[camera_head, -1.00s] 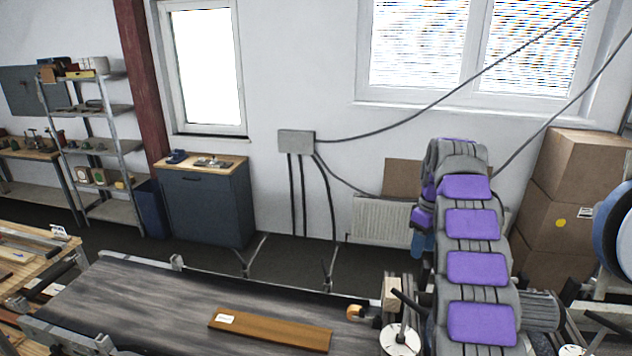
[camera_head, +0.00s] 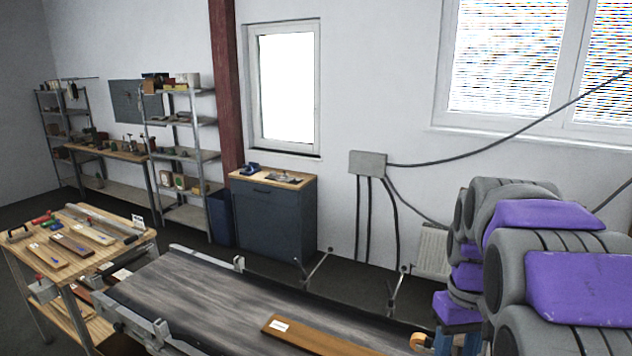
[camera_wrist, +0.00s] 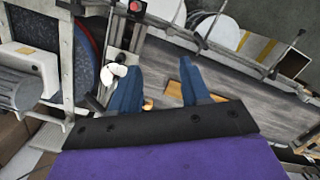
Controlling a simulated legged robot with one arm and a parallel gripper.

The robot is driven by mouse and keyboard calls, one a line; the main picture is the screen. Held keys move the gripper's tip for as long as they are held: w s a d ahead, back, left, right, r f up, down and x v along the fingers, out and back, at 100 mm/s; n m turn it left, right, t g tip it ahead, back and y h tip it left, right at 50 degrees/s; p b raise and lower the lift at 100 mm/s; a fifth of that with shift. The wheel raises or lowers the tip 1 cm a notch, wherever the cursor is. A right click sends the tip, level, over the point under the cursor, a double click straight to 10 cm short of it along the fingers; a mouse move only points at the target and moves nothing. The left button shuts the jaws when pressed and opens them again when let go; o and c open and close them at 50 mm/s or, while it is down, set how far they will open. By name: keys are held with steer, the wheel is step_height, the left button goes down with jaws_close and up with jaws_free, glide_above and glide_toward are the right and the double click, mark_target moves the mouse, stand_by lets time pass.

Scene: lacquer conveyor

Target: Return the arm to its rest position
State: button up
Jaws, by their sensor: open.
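My gripper (camera_wrist: 160,92) shows in the wrist view with its two blue fingers spread apart and nothing between them. A brown wooden board (camera_head: 318,336) with a white label lies on the dark conveyor belt (camera_head: 215,295). In the wrist view a small part of a wooden piece (camera_wrist: 184,84) shows behind the right finger, apart from it as far as I can tell.
A wooden table (camera_head: 75,262) with several labelled boards and tools stands at the left of the conveyor. A dark cabinet (camera_head: 268,222) and metal shelves (camera_head: 180,155) stand by the back wall. In the wrist view, machine frames and a round disc (camera_wrist: 85,48) are on the left.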

steer(key=s+a+f+b, duration=0.2)
steer(key=s+f, duration=0.3)
steer(key=s, duration=0.3)
steer(key=s+a+f+b, duration=0.2)
steer(key=s+a+f, duration=0.2)
steer(key=s, duration=0.4)
steer(key=s+a+f+m+b, duration=0.1)
steer(key=s+a+f+b, duration=0.2)
steer(key=s+f, duration=0.4)
steer(key=shift+s+a+g, duration=0.3)
steer(key=shift+s+a, duration=0.25)
steer(key=shift+s, duration=0.35)
